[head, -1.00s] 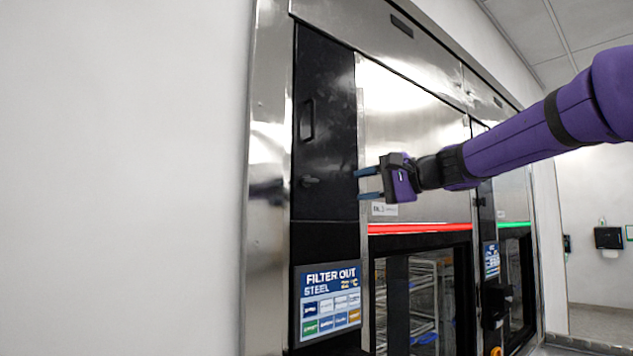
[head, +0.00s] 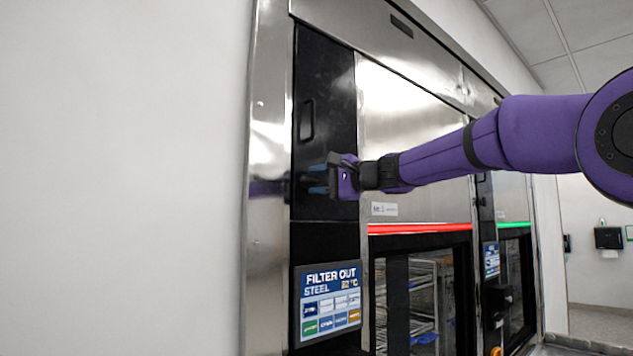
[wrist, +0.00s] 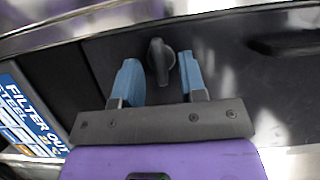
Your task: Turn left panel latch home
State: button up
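The left panel (head: 325,125) is a tall black panel at the left end of the steel washer front. Its latch (wrist: 161,60) is a small dark knob with a narrow grip, seen in the wrist view between the tips of my two blue fingers. In the head view my gripper hides the latch. My gripper (head: 318,180) reaches in from the right in front of the panel. In the wrist view my gripper (wrist: 161,80) is open, with a gap between each finger and the latch. I cannot tell whether the fingertips touch the panel.
A recessed black handle (head: 307,119) sits above the latch on the panel. A blue and white screen (head: 328,303) is below. A glass washer door (head: 420,295) under a red light strip (head: 418,228) stands to the right. A white wall (head: 120,180) fills the left.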

jog(key=shift+w+a, duration=0.1)
jog(key=shift+a, duration=0.2)
grip_shut()
